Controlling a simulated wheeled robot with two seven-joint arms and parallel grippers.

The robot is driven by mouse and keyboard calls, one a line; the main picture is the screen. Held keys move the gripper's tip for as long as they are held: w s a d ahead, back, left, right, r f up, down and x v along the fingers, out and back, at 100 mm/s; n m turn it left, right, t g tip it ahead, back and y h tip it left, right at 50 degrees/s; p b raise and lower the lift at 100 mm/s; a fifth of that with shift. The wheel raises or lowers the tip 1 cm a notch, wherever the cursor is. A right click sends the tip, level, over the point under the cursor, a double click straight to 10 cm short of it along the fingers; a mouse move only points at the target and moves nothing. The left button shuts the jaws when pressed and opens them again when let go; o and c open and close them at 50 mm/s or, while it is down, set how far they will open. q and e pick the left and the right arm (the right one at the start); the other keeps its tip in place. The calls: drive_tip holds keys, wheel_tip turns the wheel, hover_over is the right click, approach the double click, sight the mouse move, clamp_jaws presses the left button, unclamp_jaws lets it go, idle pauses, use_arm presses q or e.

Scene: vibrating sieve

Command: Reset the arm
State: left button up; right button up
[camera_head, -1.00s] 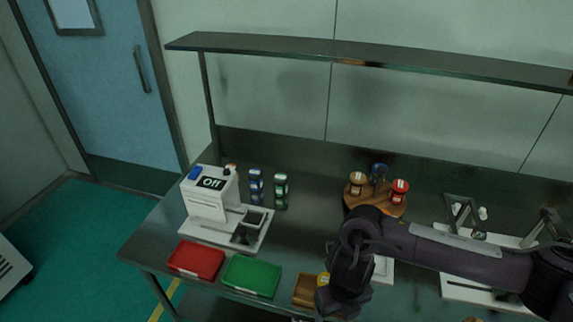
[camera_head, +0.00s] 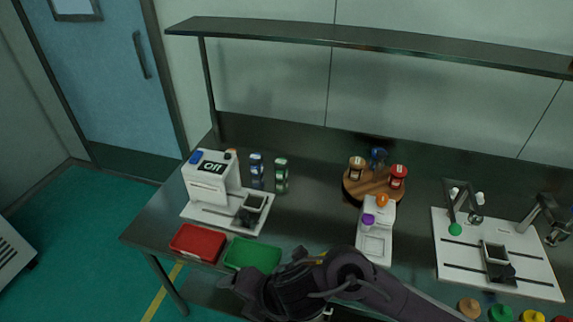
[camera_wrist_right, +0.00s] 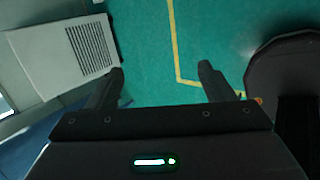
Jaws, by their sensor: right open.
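My right arm (camera_head: 345,280) comes in from the bottom right in the head view and reaches left across the front edge of the table. Its wrist end is dark, by the green tray (camera_head: 252,256), and hides part of the tray's front. In the right wrist view my right gripper (camera_wrist_right: 161,72) has its two dark fingers wide apart with nothing between them. Green floor and a yellow line show past the fingers. My left gripper is not in view.
A white machine reading "Off" (camera_head: 211,172), a red tray (camera_head: 197,243) and a round wooden stand (camera_head: 373,186) stand on the table (camera_head: 310,215). A white device (camera_head: 376,235) and a white board (camera_head: 450,262) are right. A white grilled box (camera_wrist_right: 75,45) shows in the wrist view.

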drive_tip(key=w+d+r+m+t+h, duration=0.1)
drive_tip(key=w+d+r+m+t, duration=0.2)
drive_tip(key=m, duration=0.5)
drive_tip(key=d+r+m+t+h, duration=0.1)
drive_tip(key=d+r+m, duration=0.1)
drive_tip(key=d+m, duration=0.5)
drive_tip(key=s+d+f+m+g+h, duration=0.2)
drive_tip(key=s+d+f+m, duration=0.15)
drive_tip(key=d+m, duration=0.45)
drive_tip(key=s+d+f+m+g+h, duration=0.25)
drive_tip(key=s+d+m, duration=0.3)
drive_tip(key=d, duration=0.45)
wheel_tip(320, 180, down, 32)
drive_tip(key=s+g+b, duration=0.1)
drive_tip(key=s+b, duration=0.1)
drive_tip(key=b, duration=0.2)
drive_tip(key=s+d+f+g+b, duration=0.1)
drive_tip(key=s+d+f+b, duration=0.1)
drive_tip(key=s+f, duration=1.7)
wheel_tip(320, 180, down, 3)
drive_tip(key=shift+s+d+f+b, duration=0.2)
drive_tip(key=shift+d+b, duration=0.1)
drive_tip(key=shift+d, duration=0.45)
drive_tip(key=shift+m+h, duration=0.25)
